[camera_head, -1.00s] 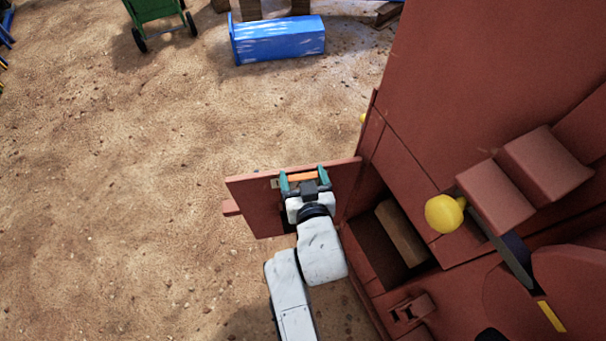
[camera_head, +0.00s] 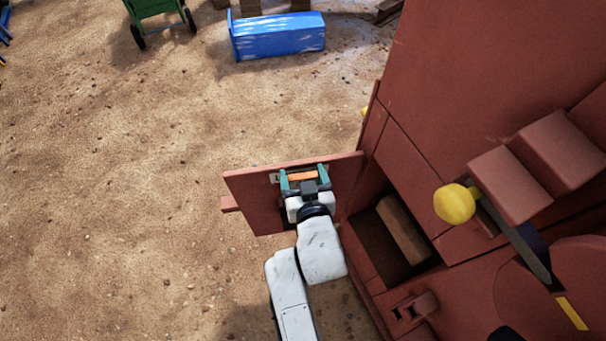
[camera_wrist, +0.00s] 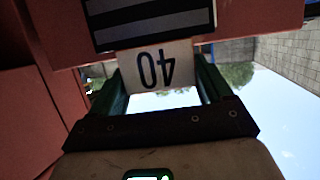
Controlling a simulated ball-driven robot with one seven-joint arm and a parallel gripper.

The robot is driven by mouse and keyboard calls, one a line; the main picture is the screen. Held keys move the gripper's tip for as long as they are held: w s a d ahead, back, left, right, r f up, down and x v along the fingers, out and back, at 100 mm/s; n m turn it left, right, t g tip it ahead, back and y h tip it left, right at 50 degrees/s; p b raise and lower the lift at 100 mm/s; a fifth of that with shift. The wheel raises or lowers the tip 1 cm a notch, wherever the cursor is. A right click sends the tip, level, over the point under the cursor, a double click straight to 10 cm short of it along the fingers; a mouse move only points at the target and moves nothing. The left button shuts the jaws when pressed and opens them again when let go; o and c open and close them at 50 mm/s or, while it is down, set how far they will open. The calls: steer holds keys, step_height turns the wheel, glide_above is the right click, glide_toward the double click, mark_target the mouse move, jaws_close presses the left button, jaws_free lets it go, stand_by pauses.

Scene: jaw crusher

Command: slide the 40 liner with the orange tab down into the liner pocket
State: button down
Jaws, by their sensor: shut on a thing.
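My gripper (camera_head: 304,180), with teal fingers, is shut on the orange tab (camera_head: 302,176) at a red plate-like panel (camera_head: 250,200) left of the red crusher. In the wrist view, a white piece marked 40 (camera_wrist: 157,68) shows upside down between the dark green fingers (camera_wrist: 162,88). The pocket's mouth is not clearly seen.
The red crusher body (camera_head: 470,90) fills the right side. An open recess (camera_head: 375,245) holds a brown block (camera_head: 403,229). A yellow knob (camera_head: 454,204) stands out nearby. A blue box (camera_head: 280,38) and green cart (camera_head: 153,8) are far back. Sandy ground on the left is clear.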

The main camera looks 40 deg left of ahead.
steer(key=shift+f+b, duration=6.85)
steer(key=shift+f, duration=0.75)
